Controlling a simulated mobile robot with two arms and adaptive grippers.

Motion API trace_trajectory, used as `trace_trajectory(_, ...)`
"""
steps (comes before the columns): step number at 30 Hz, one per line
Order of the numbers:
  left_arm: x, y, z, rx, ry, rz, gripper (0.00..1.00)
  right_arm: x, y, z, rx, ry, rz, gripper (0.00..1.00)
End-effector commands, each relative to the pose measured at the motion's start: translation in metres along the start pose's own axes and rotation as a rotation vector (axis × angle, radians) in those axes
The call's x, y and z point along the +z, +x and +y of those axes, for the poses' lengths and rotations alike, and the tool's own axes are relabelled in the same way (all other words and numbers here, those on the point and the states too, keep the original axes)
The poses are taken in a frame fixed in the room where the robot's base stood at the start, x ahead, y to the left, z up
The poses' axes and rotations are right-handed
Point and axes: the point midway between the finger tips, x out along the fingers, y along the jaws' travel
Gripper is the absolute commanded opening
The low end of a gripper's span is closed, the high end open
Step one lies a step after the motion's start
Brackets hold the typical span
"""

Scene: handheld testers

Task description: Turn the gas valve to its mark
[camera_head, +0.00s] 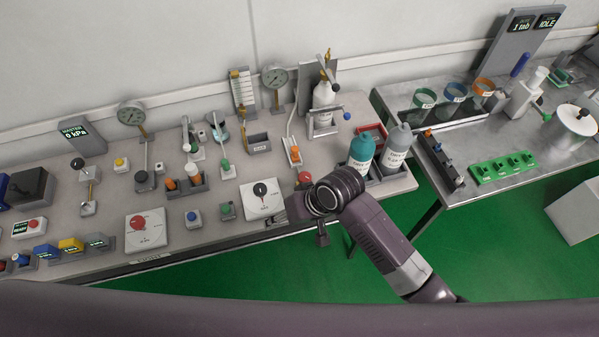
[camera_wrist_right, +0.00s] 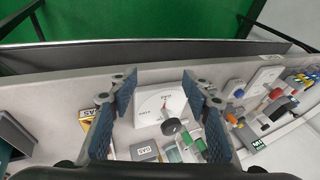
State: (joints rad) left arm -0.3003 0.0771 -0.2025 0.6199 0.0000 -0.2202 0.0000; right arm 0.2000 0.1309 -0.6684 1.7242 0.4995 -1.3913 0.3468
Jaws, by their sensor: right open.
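A white dial plate (camera_head: 257,207) with a black knob (camera_head: 261,188) lies near the front edge of the bench. I take this for the gas valve, but its lettering is too small to be sure. In the right wrist view the plate (camera_wrist_right: 147,107) shows between my fingers, with a dark round knob (camera_wrist_right: 171,127) at its lower edge. My right gripper (camera_wrist_right: 158,100) is open and empty, its two blue-padded fingers apart on either side of the plate. I cannot tell its height above the plate. My left gripper is out of view.
A second white plate with a red knob (camera_head: 138,222) lies to the left. A red ball-topped part (camera_head: 305,177) stands close by my right wrist. A teal bottle (camera_head: 361,152) and a grey bottle (camera_head: 397,146) stand to the right.

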Motion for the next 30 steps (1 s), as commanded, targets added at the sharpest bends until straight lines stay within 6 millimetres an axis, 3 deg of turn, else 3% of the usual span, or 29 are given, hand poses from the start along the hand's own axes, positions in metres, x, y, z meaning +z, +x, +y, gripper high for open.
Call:
trace_trajectory(6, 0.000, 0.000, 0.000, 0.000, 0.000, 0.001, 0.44, -0.027, -0.005, -0.021, -0.005, -0.040, -0.057, 0.44)
trace_trajectory(11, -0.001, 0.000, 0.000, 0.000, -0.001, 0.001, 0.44, -0.049, -0.014, -0.028, 0.038, -0.059, -0.134, 0.44)
trace_trajectory(14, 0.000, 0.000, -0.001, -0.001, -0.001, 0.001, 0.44, -0.064, -0.025, -0.021, 0.098, -0.051, -0.184, 0.44)
trace_trajectory(24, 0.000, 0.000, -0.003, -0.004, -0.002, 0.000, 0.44, -0.119, -0.085, 0.035, 0.354, 0.082, -0.260, 0.44)
trace_trajectory(30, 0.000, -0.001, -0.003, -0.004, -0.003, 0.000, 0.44, -0.130, -0.101, 0.050, 0.410, 0.129, -0.264, 0.44)
